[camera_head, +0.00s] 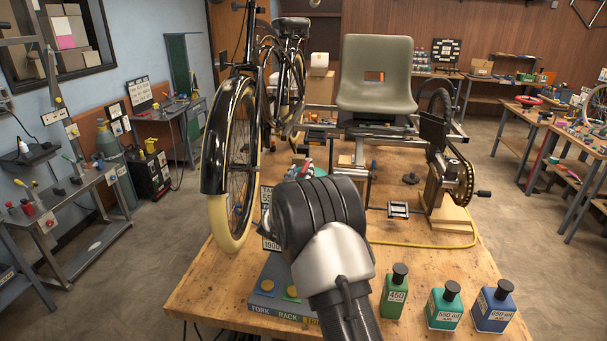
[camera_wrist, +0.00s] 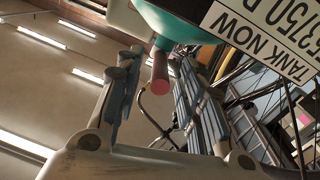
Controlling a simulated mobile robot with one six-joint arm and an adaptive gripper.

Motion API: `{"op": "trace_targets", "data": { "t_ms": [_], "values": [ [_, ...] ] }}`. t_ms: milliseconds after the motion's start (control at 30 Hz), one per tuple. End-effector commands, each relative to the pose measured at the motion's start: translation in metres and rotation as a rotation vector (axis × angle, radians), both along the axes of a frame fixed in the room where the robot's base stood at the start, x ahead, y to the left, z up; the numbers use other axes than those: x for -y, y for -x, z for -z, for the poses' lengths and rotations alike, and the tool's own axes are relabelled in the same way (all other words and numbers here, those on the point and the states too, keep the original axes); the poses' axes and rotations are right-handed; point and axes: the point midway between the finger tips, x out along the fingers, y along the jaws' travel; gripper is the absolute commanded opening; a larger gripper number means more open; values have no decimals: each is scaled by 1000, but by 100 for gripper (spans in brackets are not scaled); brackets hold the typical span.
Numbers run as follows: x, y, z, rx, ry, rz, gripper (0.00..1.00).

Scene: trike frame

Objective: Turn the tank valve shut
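In the wrist view, a teal rounded body (camera_wrist: 180,22), which looks like the tank, is at the top. A red cylindrical handle (camera_wrist: 160,74), likely the valve's, sticks out from it toward my gripper. My gripper (camera_wrist: 157,88) is open. Its two fingers stand on either side of the red handle, with a gap visible on each side; I see no contact. A white label (camera_wrist: 262,45) reading "TANK NOW" is beside the tank. In the head view, a small teal part (camera_head: 307,171) shows behind my arm, which hides the gripper and most of the tank area.
A wooden bench (camera_head: 215,285) carries a bicycle (camera_head: 240,130), a grey-green seat (camera_head: 376,75) and a crank assembly (camera_head: 447,180). Green (camera_head: 394,297), teal (camera_head: 444,308) and blue (camera_head: 493,310) bottles stand at the front right. A blue rack (camera_head: 262,303) sits by my arm.

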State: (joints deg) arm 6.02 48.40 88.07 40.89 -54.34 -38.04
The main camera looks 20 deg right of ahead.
Motion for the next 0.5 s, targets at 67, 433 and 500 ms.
{"op": "trace_targets", "data": {
  "t_ms": [67,433,500],
  "values": [
    [6,-8,1,0,0,0,36],
    [15,-19,0,-2,0,-1,36],
    [14,-19,0,-1,1,-1,36]
  ]
}}
